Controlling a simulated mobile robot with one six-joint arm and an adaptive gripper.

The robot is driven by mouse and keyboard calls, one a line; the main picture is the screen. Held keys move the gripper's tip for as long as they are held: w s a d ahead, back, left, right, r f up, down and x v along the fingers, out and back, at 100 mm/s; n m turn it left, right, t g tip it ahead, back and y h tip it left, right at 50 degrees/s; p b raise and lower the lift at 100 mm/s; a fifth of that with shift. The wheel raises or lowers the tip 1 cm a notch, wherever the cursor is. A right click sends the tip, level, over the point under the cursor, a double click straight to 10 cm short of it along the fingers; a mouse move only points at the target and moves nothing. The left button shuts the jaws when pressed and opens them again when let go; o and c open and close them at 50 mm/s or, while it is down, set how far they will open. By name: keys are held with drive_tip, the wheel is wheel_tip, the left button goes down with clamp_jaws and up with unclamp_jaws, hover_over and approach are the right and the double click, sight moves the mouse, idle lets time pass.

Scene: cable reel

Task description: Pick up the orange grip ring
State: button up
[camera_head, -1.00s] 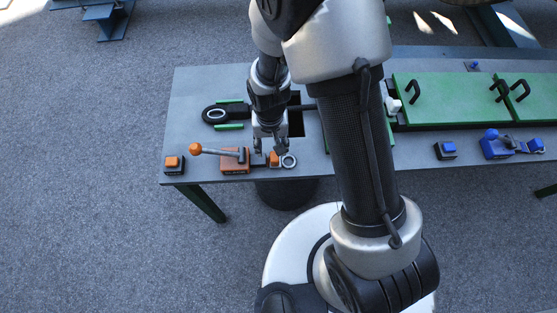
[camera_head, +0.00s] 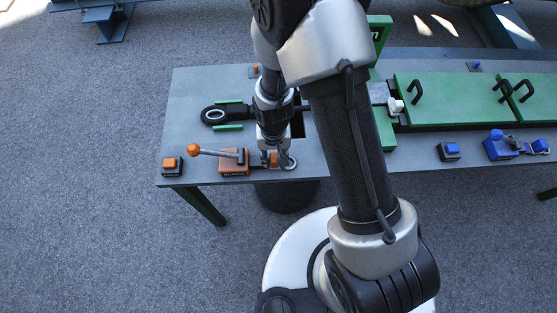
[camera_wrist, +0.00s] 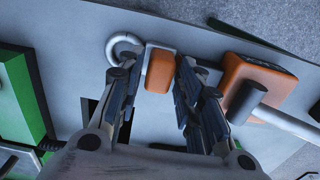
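The orange grip (camera_head: 274,160) is a small upright block joined to a pale grey ring (camera_head: 289,163) on the table near its front edge. In the wrist view the orange grip (camera_wrist: 159,70) lies between my fingers, with the ring (camera_wrist: 124,46) beyond the left finger. My gripper (camera_head: 275,153) is low over the grip. In the wrist view my gripper (camera_wrist: 154,78) is open, with a finger on each side of the grip and small gaps showing. I cannot tell whether either finger touches it.
An orange lever box (camera_head: 234,162) with a grey handle stands close left of the grip; it also shows in the wrist view (camera_wrist: 250,82). An orange button (camera_head: 171,164) is farther left. A dark opening (camera_head: 297,124) and green panels (camera_head: 444,97) lie behind and right.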

clamp_jaws()
drive_tip(key=shift+r, duration=0.15)
wheel_tip(320, 180, up, 20)
drive_tip(key=p, duration=0.5)
drive_tip(key=shift+p, duration=0.4)
